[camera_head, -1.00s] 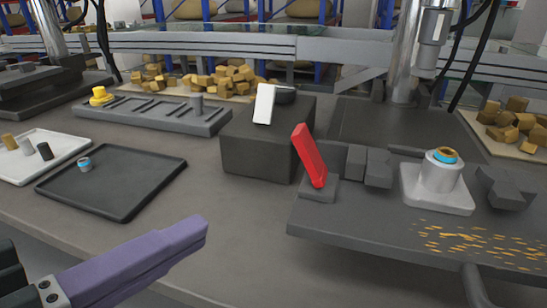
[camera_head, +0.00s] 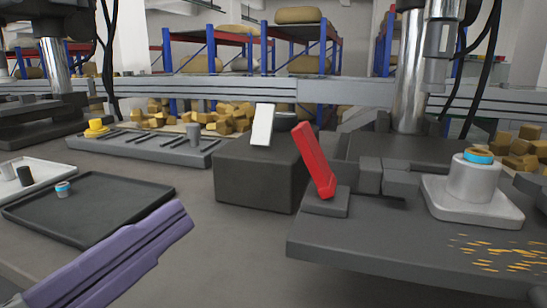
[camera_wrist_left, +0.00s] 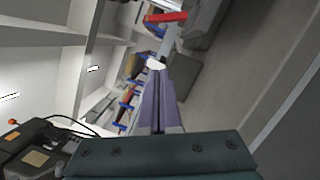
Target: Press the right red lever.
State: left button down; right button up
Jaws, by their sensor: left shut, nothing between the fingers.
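A red lever (camera_head: 314,160) leans up and to the left from its dark base on the grey platform in the head view. The red lever also shows at the top of the left wrist view (camera_wrist_left: 165,17). My left gripper (camera_head: 182,211) has purple fingers pressed together, shut and empty. It is low at the left in the head view, well apart from the lever, to its left and nearer to me. Its fingers also show in the left wrist view (camera_wrist_left: 158,75). My right gripper is in neither view.
A dark block with a white lever (camera_head: 262,125) stands left of the red lever. A metal cylinder with a blue ring (camera_head: 473,180) stands at the right. A black tray (camera_head: 120,187), a white tray (camera_head: 50,170) and a slotted rack (camera_head: 150,146) are at the left. The grey table between is bare.

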aim_at(315, 159)
pick_arm(q)
jog(key=w+d+r, duration=0.3)
jog(key=w+d, duration=0.3)
jog(key=d, duration=0.2)
jog(key=shift+w, duration=0.25)
jog(key=shift+w, duration=0.1)
